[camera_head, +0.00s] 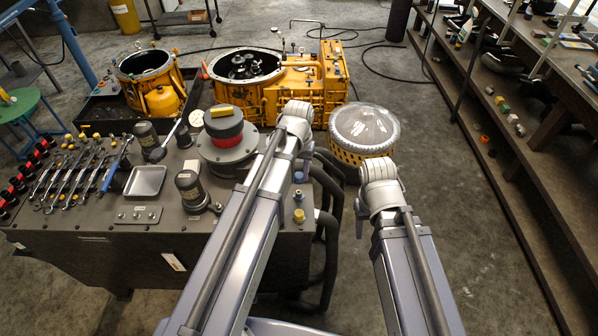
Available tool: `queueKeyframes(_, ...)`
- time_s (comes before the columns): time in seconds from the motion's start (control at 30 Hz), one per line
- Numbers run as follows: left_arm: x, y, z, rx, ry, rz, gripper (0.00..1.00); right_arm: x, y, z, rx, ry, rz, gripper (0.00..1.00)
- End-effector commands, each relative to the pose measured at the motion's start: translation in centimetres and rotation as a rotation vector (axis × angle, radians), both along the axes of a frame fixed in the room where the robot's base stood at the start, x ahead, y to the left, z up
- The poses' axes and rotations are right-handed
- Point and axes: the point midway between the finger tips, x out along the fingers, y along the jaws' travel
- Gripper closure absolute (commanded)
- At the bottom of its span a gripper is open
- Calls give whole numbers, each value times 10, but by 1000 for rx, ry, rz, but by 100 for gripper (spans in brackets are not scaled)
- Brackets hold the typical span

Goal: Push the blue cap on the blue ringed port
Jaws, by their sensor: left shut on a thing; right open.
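My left gripper (304,165) points down over the right end of the grey bench (150,232), partly hidden by its own wrist. It is shut on a small blue cap (298,177), which is mostly hidden by the fingers.
A yellow-topped fitting (299,215) stands just in front of the port. Dark hoses (328,215) hang at the bench's right side. A red and grey stack (224,130) stands left of my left arm. A yellow gearbox housing (300,90) and round clear-topped drum (364,130) stand behind.

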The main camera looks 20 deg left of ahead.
Motion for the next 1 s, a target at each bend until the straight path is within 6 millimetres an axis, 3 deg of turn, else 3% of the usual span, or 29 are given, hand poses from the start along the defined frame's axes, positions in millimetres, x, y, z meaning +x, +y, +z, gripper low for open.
queueKeyframes(0.5,0,0,-52,0,0,0,100,0,0,-52,0,0,-1,50)
queueKeyframes(1.0,0,0,-57,0,0,0,100,0,0,-58,0,0,-1,50)
